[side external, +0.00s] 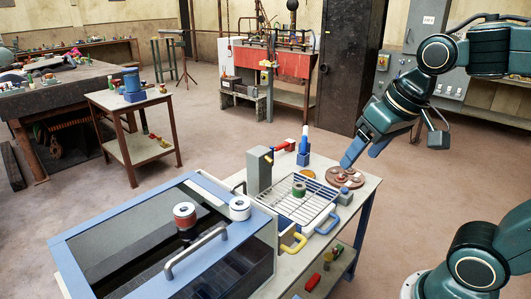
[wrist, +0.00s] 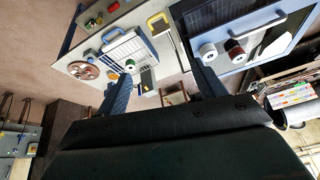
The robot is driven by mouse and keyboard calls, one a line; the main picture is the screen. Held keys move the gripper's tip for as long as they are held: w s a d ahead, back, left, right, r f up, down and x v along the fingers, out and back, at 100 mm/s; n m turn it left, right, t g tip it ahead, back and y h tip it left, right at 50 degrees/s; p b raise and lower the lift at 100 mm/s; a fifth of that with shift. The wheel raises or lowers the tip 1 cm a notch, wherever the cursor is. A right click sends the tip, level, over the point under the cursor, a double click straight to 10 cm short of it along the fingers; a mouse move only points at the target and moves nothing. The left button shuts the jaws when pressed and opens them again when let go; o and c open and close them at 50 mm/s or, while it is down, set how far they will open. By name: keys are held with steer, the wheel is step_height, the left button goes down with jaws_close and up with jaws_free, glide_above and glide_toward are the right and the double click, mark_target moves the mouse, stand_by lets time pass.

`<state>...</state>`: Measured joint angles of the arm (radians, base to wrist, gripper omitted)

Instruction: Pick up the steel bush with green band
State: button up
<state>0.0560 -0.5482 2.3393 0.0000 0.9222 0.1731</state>
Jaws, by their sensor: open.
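The steel bush with green band (side external: 299,189) stands on a wire rack (side external: 316,205) in a shallow tray on the bench, in the side view. In the wrist view the bush (wrist: 130,65) is small, just beyond the tip of the left finger. My gripper (side external: 364,153) is up and to the right of the bush in the side view, above the bench's far right corner. Its blue fingers are apart and empty in the wrist view (wrist: 160,68). It touches nothing that I can see.
A red-banded bush (side external: 185,214) and a white-and-dark ring (side external: 240,208) sit on the blue-framed glass box (side external: 100,245). A brown round plate (side external: 334,181) with small parts lies beneath my gripper. A grey upright block (side external: 258,170) and blue bottle-like piece (side external: 303,148) border the tray.

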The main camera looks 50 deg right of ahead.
steer(key=w+d+m+g, duration=0.1)
steer(key=w+d+m, duration=0.35)
steer(key=w, duration=0.65)
steer(key=m+g, duration=0.4)
steer(key=m, duration=0.9)
glide_above(298, 186)
step_height(298, 186, down, 20)
steer(key=shift+d+f+m, duration=0.2)
steer(key=shift+f+m, duration=0.05)
steer(key=shift+f, duration=0.05)
steer(key=shift+f, duration=4.3)
steer(key=shift+f, duration=0.1)
